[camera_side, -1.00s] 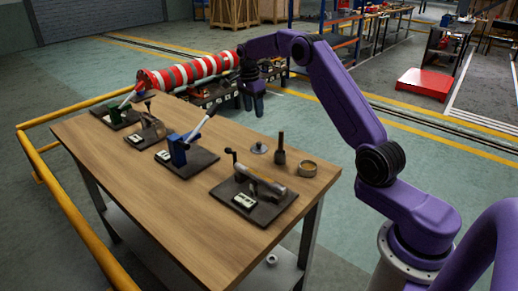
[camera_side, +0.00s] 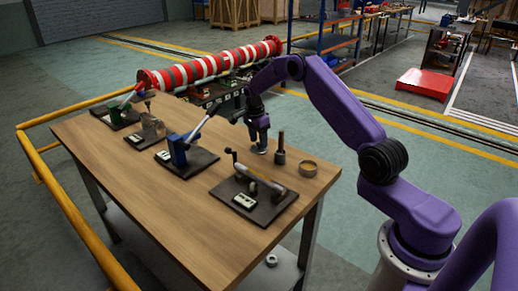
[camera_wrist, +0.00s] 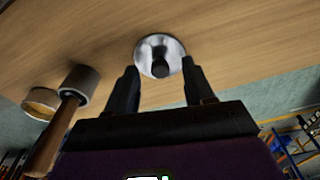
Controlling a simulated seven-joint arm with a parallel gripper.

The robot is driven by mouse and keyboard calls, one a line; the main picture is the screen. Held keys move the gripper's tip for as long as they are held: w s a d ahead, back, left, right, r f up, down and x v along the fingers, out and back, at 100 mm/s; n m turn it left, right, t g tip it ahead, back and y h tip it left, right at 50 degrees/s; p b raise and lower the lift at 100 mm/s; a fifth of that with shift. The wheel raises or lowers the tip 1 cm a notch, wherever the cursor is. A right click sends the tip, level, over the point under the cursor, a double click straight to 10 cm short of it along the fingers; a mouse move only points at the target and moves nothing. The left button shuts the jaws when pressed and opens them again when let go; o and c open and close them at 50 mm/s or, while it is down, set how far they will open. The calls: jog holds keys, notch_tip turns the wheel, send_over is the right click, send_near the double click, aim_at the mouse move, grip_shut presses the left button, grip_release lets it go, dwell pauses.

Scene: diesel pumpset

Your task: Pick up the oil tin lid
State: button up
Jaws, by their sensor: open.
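The oil tin lid is a round silvery disc with a dark knob on top, lying flat on the wooden table. It shows clearly in the wrist view (camera_wrist: 150,48). In the side view my gripper (camera_side: 259,146) is right over it and mostly hides it. In the wrist view my gripper (camera_wrist: 160,82) is open, its two dark fingers apart, with the lid's knob in line between the fingertips. The fingers point down and hold nothing. I cannot tell how far the tips are above the lid.
A dark upright tool with a broad base (camera_side: 280,150) stands just right of my gripper. A brass-coloured ring (camera_side: 308,168) sits further right. A clamp on a black plate (camera_side: 252,191) is in front. The table's (camera_side: 140,190) left front is clear.

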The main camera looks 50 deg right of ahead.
jog(key=shift+f, duration=0.45)
grip_shut()
jog(key=shift+r, duration=0.1)
